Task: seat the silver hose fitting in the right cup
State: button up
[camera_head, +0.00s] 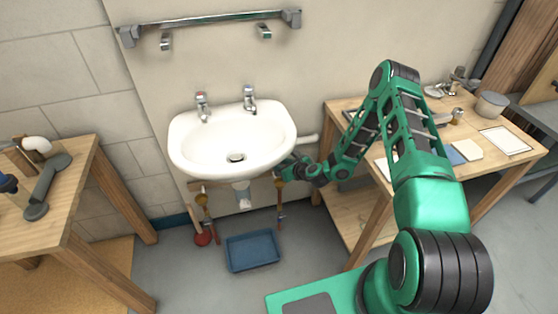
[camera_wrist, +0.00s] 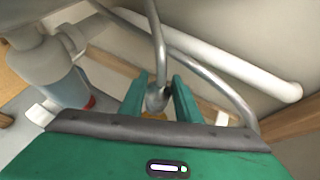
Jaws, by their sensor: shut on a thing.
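The silver hose fitting (camera_wrist: 157,99) is at the lower end of a silver hose in the wrist view, between the two green fingers of my gripper (camera_wrist: 160,94). My gripper is shut on it. In the head view, my gripper (camera_head: 283,170) is under the right side of the sink, and the fitting is too small to make out there. The right cup (camera_head: 279,183) is an orange-brown piece on the right pipe, just below my gripper. I cannot tell whether the fitting touches the cup.
The white sink (camera_head: 233,168) is directly above my gripper. A grey drain trap (camera_wrist: 60,70) stands left and a white pipe (camera_wrist: 230,62) runs behind. A second silver hose (camera_wrist: 228,90) loops right. A blue tray (camera_head: 252,251) lies on the floor; a wooden table (camera_head: 345,110) stands right.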

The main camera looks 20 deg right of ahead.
jog(key=shift+d+f, duration=0.2)
jog(key=shift+f, duration=3.25)
jog(key=o, duration=1.2)
jog(key=shift+o, duration=0.2)
jog(key=shift+s+d, duration=0.1)
